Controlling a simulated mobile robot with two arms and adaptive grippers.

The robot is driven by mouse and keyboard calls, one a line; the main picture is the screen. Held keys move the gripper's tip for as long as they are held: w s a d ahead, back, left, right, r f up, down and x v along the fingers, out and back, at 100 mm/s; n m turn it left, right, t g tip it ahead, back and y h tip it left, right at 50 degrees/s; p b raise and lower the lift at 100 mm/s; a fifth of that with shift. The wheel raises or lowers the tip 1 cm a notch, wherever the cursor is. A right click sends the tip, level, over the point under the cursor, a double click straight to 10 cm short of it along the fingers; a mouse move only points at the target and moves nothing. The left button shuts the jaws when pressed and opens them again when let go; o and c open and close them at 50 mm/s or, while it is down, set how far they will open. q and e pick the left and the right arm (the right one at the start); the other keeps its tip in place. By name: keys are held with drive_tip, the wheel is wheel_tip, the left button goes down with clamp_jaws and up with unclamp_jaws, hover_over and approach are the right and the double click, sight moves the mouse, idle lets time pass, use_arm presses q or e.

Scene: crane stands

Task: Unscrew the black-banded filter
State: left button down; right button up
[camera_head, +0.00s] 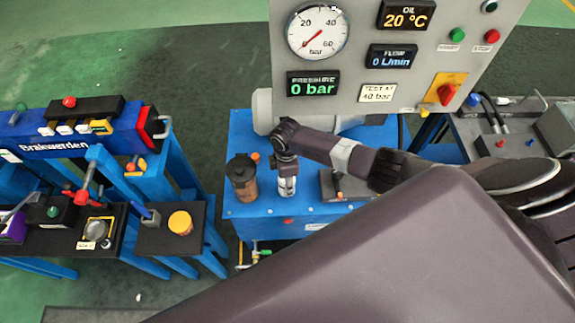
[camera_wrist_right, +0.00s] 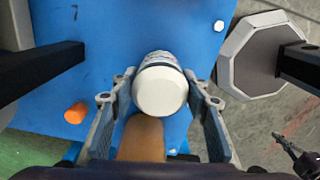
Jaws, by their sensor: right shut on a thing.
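The filter is a white canister (camera_wrist_right: 160,92) with a dark band at its far end in the right wrist view. In the head view it stands upright on the blue bench (camera_head: 250,215), its pale body (camera_head: 287,186) showing below my gripper. My right gripper (camera_head: 285,163) comes down over it from above. In the wrist view the fingers of my right gripper (camera_wrist_right: 160,100) are shut on it from both sides. A brown cylinder (camera_head: 243,178) with a dark top stands just left of it. My left gripper is not in view.
A gauge panel (camera_head: 395,50) reading 0 bar stands behind the blue bench. A small orange cap (camera_wrist_right: 76,112) lies near the filter. A blue stand with a yellow button (camera_head: 180,222) is at the left, with a floor gap between.

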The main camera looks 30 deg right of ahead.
drive_tip(key=n+b, duration=0.1)
drive_tip(key=n, duration=0.2)
drive_tip(key=shift+w, duration=0.15)
drive_tip(key=shift+r+n, duration=0.15)
drive_tip(key=shift+n, duration=0.95)
drive_tip(key=n+b, duration=0.1)
drive_tip(key=n, duration=0.2)
drive_tip(key=shift+b, duration=0.35)
drive_tip(key=shift+n, duration=1)
drive_tip(key=n+b, duration=0.1)
drive_tip(key=n, duration=0.2)
drive_tip(key=shift+w+b, duration=0.1)
drive_tip(key=shift+b, duration=0.3)
drive_tip(key=shift+n, duration=1.1)
